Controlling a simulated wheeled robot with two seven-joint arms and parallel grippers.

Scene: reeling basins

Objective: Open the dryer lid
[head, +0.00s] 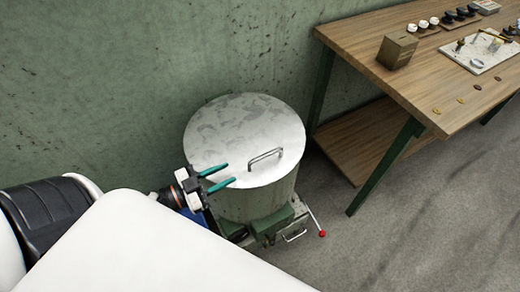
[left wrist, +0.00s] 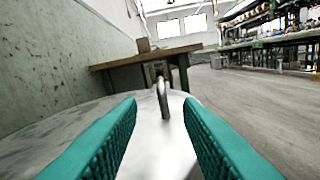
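The dryer (head: 240,205) is a green-grey drum standing on the floor against the wall. Its round, pale metal lid (head: 230,125) lies shut on top. A metal bar handle (head: 266,158) stands up from the lid near its right front edge. My left gripper (head: 226,175) is over the lid's front left part, its two teal fingers apart and empty, pointing toward the handle but short of it. In the left wrist view the handle (left wrist: 162,98) shows ahead between the two open fingers, with the lid (left wrist: 155,145) below. My right gripper is not in view.
A wooden workbench (head: 370,45) with green legs stands right of the dryer, bearing a small box (head: 397,50) and other small items. A lever with a red knob (head: 322,233) sticks out low at the dryer's front right. The green wall (head: 100,80) is behind. Floor at right is clear.

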